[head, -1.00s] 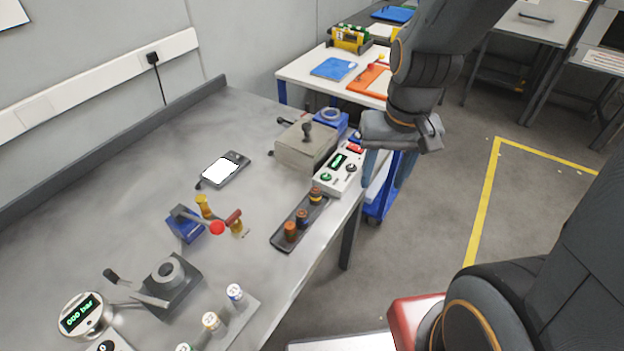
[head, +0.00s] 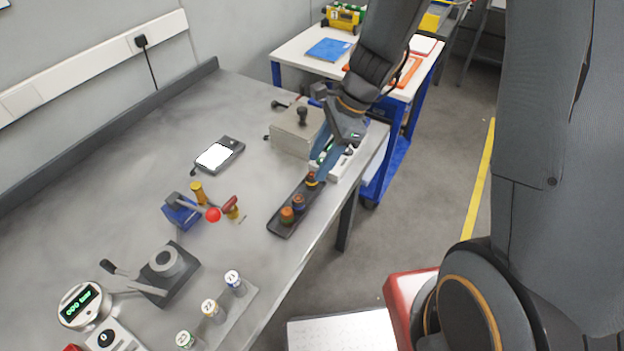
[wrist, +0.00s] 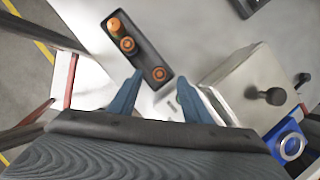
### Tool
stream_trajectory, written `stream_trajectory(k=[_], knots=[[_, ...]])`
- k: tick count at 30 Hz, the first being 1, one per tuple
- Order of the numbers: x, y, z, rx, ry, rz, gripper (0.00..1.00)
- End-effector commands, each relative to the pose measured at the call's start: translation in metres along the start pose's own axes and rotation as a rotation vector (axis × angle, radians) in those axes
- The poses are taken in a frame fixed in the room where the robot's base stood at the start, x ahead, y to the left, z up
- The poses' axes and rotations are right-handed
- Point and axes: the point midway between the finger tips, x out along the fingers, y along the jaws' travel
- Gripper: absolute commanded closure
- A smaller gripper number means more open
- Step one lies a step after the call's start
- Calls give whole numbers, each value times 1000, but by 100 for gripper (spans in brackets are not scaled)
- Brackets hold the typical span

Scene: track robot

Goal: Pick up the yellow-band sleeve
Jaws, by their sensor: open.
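A dark tray (head: 282,228) near the bench's right edge holds three copper-brown sleeves in a row. The far sleeve (head: 312,179) shows a yellowish band and seems to be the yellow-band sleeve. In the wrist view it is the sleeve (wrist: 158,74) at the near end of the tray (wrist: 143,58). The middle sleeve (head: 298,202) has a bluish band, and the front sleeve (head: 286,215) looks orange. My gripper (head: 322,168) is open at the far end of the tray. In the wrist view its blue fingertips (wrist: 160,77) flank the yellow-band sleeve; their height gap is unclear.
A beige box with a black knob (head: 296,135) and a white control box (head: 343,163) stand close to my gripper. A blue fixture (head: 180,214) with a red-balled lever is left of the tray. White-capped cylinders (head: 210,308) stand in front.

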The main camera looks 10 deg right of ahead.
Motion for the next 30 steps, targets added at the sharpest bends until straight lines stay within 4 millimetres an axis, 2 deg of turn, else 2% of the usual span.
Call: stream_trajectory(k=[6, 9, 17, 20, 25, 30], knots=[[28, 1, -2, 0, 0, 3, 56], [35, 1, -2, -1, 0, 2, 56], [37, 1, -2, -2, 1, 0, 56], [37, 1, -2, -2, 1, 0, 69], [37, 1, -2, -2, 1, 0, 98], [37, 1, -2, -2, 1, 0, 100]])
